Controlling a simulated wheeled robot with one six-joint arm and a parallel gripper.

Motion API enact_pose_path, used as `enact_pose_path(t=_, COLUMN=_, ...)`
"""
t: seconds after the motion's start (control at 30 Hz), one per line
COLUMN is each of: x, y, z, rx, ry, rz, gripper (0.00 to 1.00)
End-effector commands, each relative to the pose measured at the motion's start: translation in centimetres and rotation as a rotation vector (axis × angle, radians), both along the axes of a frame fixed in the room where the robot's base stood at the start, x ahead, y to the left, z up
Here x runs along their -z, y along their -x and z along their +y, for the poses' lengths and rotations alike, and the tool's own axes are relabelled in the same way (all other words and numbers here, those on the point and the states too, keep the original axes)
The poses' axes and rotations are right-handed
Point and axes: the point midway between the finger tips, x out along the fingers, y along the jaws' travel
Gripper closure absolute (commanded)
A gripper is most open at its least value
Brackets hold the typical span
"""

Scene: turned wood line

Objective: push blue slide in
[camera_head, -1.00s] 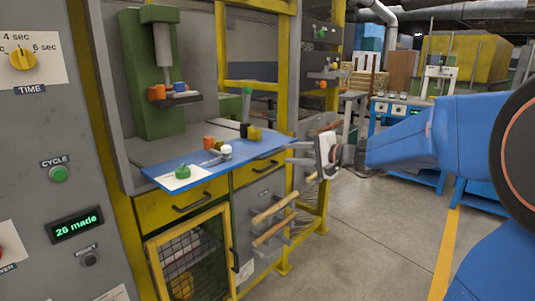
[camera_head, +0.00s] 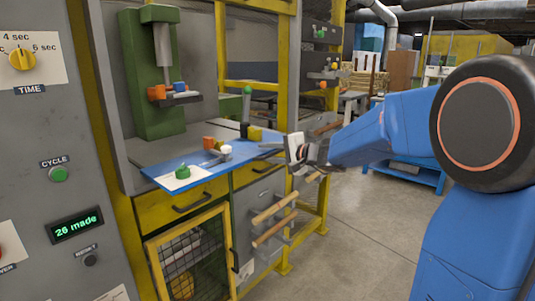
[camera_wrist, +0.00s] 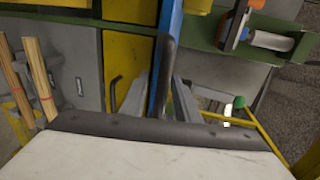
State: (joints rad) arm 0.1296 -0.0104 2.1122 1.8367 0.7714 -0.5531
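A small blue block (camera_head: 179,87) sits beside an orange block (camera_head: 157,92) on a dark ledge of the green press; I take it for the blue slide, though I cannot be sure. Blue and orange parts (camera_wrist: 236,25) also show at the top right of the wrist view.
A yellow frame post (camera_head: 330,60) stands behind.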

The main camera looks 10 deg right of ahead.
Motion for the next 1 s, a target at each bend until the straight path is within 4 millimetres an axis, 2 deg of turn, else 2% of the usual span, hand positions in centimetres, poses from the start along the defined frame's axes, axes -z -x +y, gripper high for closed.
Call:
enact_pose_path(t=0.07, x=0.0, y=0.0, z=0.0, rx=0.0, ry=0.0, rz=0.0, gripper=0.71)
enact_pose_path(t=0.17, x=0.0, y=0.0, z=0.0, rx=0.0, ry=0.0, rz=0.0, gripper=0.9)
enact_pose_path(t=0.2, x=0.0, y=0.0, z=0.0, rx=0.0, ry=0.0, rz=0.0, gripper=1.0)
enact_pose_path(t=0.47, x=-0.1, y=-0.7, z=0.5, rx=-0.002, ry=-0.001, rz=-0.001, gripper=1.0)
enact_pose_path(t=0.8, x=-0.2, y=-6.2, z=4.5, rx=-0.002, ry=-0.001, rz=-0.003, gripper=1.0)
enact_pose_path(t=1.0, x=-0.3, y=-7.5, z=5.5, rx=0.0, ry=-0.002, rz=-0.004, gripper=1.0)
